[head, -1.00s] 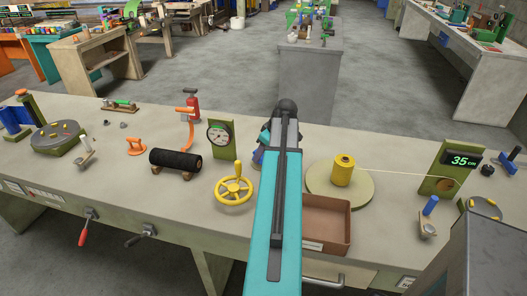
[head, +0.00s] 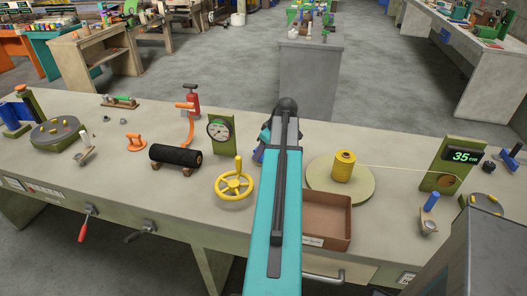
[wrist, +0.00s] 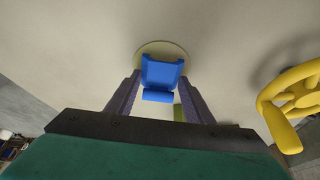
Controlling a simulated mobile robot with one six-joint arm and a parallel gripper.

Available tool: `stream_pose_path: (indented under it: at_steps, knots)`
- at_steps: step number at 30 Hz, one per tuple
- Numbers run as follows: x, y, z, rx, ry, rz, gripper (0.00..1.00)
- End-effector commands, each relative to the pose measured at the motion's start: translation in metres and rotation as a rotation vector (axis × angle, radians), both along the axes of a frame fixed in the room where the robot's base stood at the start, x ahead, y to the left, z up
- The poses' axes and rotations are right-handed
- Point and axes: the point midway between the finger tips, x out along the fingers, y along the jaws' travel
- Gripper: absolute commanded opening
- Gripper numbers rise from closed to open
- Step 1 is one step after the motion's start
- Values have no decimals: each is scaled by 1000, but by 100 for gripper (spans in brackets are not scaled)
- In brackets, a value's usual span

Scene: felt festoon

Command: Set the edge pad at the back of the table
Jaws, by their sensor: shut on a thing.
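A blue piece (wrist: 161,75), which I take for the edge pad, sits between the two purple fingers of my gripper (wrist: 160,97) in the wrist view. It has a raised, notched far edge and a thick near lip. The fingers flank it and are shut on it. Beyond it a thin pale round outline (wrist: 181,45) shows on the grey surface; I cannot tell whether the pad touches that surface. In the head view my teal arm hides most of the gripper and the pad. The table (head: 100,205) is a long grey bench, its back edge running behind the tools.
A yellow handwheel (head: 234,187) stands left of my arm, also seen in the wrist view (wrist: 290,100). A dial gauge (head: 219,130) is close by on the left. A brown tray (head: 326,222) and a yellow spool (head: 343,167) are on the right. The back right strip is clear.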

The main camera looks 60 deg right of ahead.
Motion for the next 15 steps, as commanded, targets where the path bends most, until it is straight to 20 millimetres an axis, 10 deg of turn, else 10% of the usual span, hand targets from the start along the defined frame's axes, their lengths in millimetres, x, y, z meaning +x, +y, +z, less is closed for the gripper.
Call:
stream_pose_path:
  at_steps: [12,13,15]
  knots:
    - [-1,0,-6,-1,0,-1,23]
    - [-1,0,-6,-1,0,-1,51]
    - [-1,0,-5,-1,0,-1,63]
